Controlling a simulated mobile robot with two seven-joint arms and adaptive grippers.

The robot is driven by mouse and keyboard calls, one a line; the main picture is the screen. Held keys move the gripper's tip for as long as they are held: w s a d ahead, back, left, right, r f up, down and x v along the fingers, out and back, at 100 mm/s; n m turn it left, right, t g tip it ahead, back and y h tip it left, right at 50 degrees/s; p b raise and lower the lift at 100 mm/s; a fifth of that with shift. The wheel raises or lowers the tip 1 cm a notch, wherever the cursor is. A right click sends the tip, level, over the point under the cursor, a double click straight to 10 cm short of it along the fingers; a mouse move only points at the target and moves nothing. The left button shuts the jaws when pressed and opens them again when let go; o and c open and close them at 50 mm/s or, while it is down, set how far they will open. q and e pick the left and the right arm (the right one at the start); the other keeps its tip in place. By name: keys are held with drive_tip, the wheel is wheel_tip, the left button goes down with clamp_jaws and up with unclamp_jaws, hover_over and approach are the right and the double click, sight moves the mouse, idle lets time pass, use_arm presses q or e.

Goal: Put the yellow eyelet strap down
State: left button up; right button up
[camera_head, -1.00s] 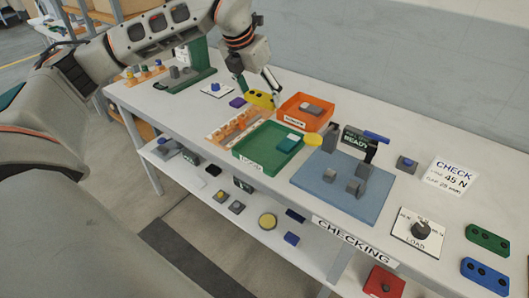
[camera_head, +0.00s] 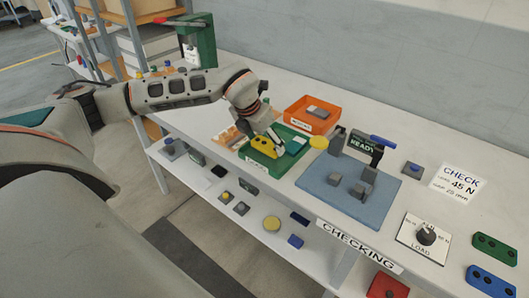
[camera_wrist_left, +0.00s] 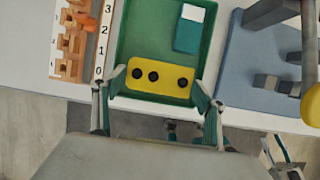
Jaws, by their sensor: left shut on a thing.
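The yellow eyelet strap (camera_head: 256,168), a flat bar with a row of dark holes, is held by my left gripper (camera_head: 261,150) over the near part of the green tray (camera_head: 288,168). In the left wrist view the strap (camera_wrist_left: 157,77) lies crosswise between the fingertips of the left gripper (camera_wrist_left: 158,85), which grips it at its two ends. Behind it is the floor of the green tray (camera_wrist_left: 150,38). I cannot tell whether the strap touches the tray.
An orange tray (camera_head: 325,125) with a grey part stands behind the green tray. A blue mat (camera_head: 340,205) with grey fixtures is to the right. An orange rack beside a numbered scale (camera_wrist_left: 98,45) stands close at the left. The green tray's walls surround the strap.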

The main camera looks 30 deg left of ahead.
sight(263, 148)
use_arm(q)
drive_tip(key=shift+f, duration=2.25)
drive_tip(key=shift+f, duration=0.15)
drive_tip(key=o, duration=1)
drive_tip(key=shift+r, duration=0.4)
drive_tip(key=v, duration=1.1)
drive_tip(key=shift+s+r+b, duration=0.15)
drive_tip(key=shift+r+b, duration=0.15)
